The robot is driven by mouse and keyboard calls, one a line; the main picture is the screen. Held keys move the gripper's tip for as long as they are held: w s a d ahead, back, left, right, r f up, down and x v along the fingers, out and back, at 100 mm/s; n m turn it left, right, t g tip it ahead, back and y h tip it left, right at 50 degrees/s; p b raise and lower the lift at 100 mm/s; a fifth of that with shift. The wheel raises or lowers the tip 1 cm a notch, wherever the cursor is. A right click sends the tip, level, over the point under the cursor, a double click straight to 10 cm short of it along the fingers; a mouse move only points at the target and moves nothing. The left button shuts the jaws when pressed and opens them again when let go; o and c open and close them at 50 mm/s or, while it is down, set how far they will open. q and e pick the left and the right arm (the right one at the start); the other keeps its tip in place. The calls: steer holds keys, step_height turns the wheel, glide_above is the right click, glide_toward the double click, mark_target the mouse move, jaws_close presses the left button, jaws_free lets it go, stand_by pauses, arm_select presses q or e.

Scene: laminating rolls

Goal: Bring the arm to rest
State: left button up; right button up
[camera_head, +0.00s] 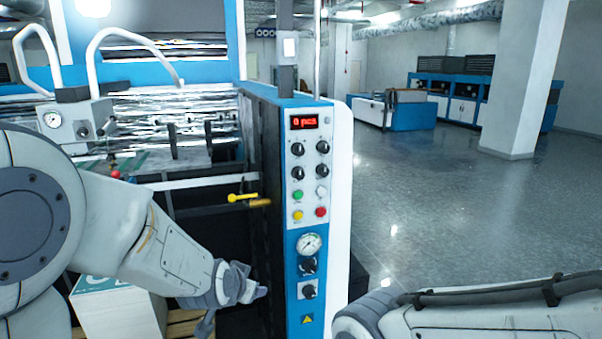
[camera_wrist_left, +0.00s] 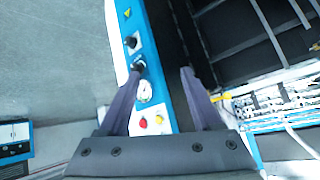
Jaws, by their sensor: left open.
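My left arm (camera_head: 140,235) comes in from the left in the head view. Its gripper (camera_head: 240,297) is low, just left of the blue machine's control panel (camera_head: 308,180). In the left wrist view the two fingers of the left gripper (camera_wrist_left: 157,100) are spread apart with nothing between them, and the panel's knobs and buttons show beyond them. My right arm (camera_head: 480,310) shows at the bottom right of the head view. Its gripper is out of view.
The panel has a red display, knobs, buttons and a gauge (camera_head: 310,244). A yellow handle (camera_head: 243,197) sticks out left of it. A white stack (camera_head: 118,310) on a wooden pallet lies under my left arm. Open floor (camera_head: 440,200) stretches right, with a pillar (camera_head: 525,80).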

arm_select(q)
steer(key=s+a+f+n+g+y, duration=0.1)
steer(key=s+a+f+n+g, duration=0.2)
steer(key=s, duration=0.5)
steer(key=s+a+f+n+g, duration=0.1)
steer(key=s+a+f+g, duration=0.25)
steer(key=s, duration=0.45)
steer(key=s+d+r+m+g, duration=0.1)
steer(key=s+d+r+m, duration=0.2)
steer(key=s+d, duration=0.3)
steer(key=s+d+r+m+g, duration=0.2)
steer(key=s+d+r+m, duration=0.1)
steer(key=s+d, duration=0.4)
steer(key=shift+m+h, duration=0.4)
steer(key=shift+m, duration=0.1)
